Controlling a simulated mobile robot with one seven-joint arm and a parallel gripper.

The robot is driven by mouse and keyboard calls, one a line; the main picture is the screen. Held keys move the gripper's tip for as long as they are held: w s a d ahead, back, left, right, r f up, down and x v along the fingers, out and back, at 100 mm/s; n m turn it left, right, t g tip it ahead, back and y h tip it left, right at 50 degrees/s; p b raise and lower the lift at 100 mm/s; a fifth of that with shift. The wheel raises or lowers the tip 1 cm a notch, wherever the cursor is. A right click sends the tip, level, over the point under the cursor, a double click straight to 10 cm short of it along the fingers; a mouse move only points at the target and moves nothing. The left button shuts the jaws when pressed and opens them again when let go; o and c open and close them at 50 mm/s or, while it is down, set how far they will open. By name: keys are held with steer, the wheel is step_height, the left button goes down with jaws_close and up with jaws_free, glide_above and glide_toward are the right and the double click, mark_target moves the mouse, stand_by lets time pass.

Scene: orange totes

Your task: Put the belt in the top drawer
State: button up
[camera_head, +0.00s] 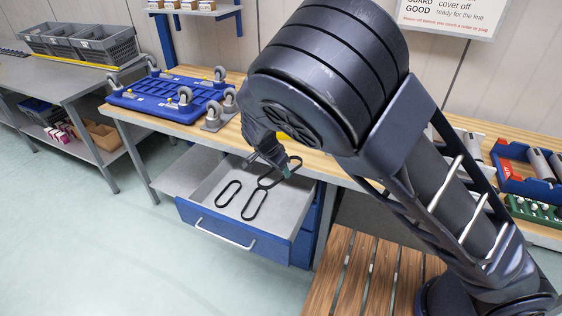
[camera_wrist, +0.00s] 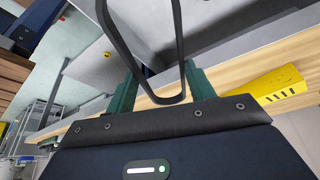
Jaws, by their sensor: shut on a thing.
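The top drawer (camera_head: 215,228) is pulled open below the wooden bench, with a blue front and a pale inside. Two black belt loops lie on its floor, a smaller one (camera_head: 228,193) at the left and a longer one (camera_head: 254,204) nearer the front. My gripper (camera_head: 272,160) is above the right rear part of the drawer, shut on a black belt (camera_head: 297,160) that hangs as a loop. In the wrist view the held belt (camera_wrist: 181,40) passes between the green fingers of my gripper (camera_wrist: 160,75). Its exact height above the drawer is unclear.
A blue wheeled frame (camera_head: 165,97) lies upside down on the bench (camera_head: 320,165) behind the drawer. A slatted wooden surface (camera_head: 370,275) is at the front right. Blue and green trays (camera_head: 535,210) with parts stand at far right. Floor left of the drawer is clear.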

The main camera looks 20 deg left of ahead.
step_height(320, 180, down, 3)
steer(key=s+n, duration=0.1)
steer(key=s, duration=0.1)
steer(key=n+y, duration=0.2)
steer(key=n, duration=0.1)
glide_above(281, 218)
steer(key=s, duration=0.2)
step_height(281, 218, down, 10)
steer(key=shift+w+f, duration=0.15)
steer(key=shift+f, duration=0.95)
steer(key=shift+w+f, duration=0.1)
steer(key=shift+f, duration=1)
steer(key=shift+f, duration=1.9)
steer(key=o, duration=1)
steer(key=shift+o, duration=0.2)
steer(key=shift+r, duration=0.2)
step_height(281, 218, up, 6)
steer(key=shift+r, duration=0.25)
stand_by(0.5)
